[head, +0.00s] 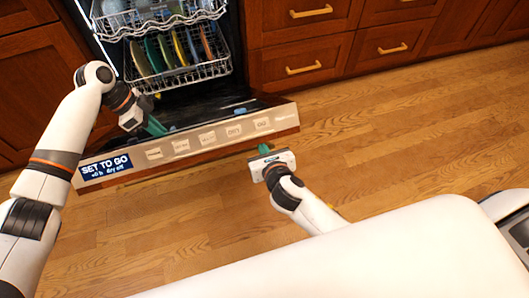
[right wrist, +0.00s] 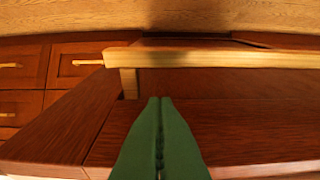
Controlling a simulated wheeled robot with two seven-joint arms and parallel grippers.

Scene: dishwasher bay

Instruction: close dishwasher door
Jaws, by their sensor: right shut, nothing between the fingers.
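The dishwasher door (head: 190,143) is open, tilted down and out from the dishwasher. Its top edge shows a row of light buttons and a blue "SET TO GO" label. My left gripper (head: 155,127) is over the inner side of the door near its left part; its green fingers are small and partly hidden, so its jaws are unclear. My right gripper (head: 264,149) is shut and empty, just outside the door's top edge on the right. In the right wrist view its green fingers (right wrist: 159,103) point at the wooden front of the door (right wrist: 220,115), below a light handle bar (right wrist: 220,58); contact is unclear.
The lower rack (head: 190,74) holds several coloured plates inside the dishwasher, with the upper rack (head: 150,20) above it. Wooden drawers (head: 300,70) with brass handles stand to the right. The wooden floor (head: 400,130) in front is clear.

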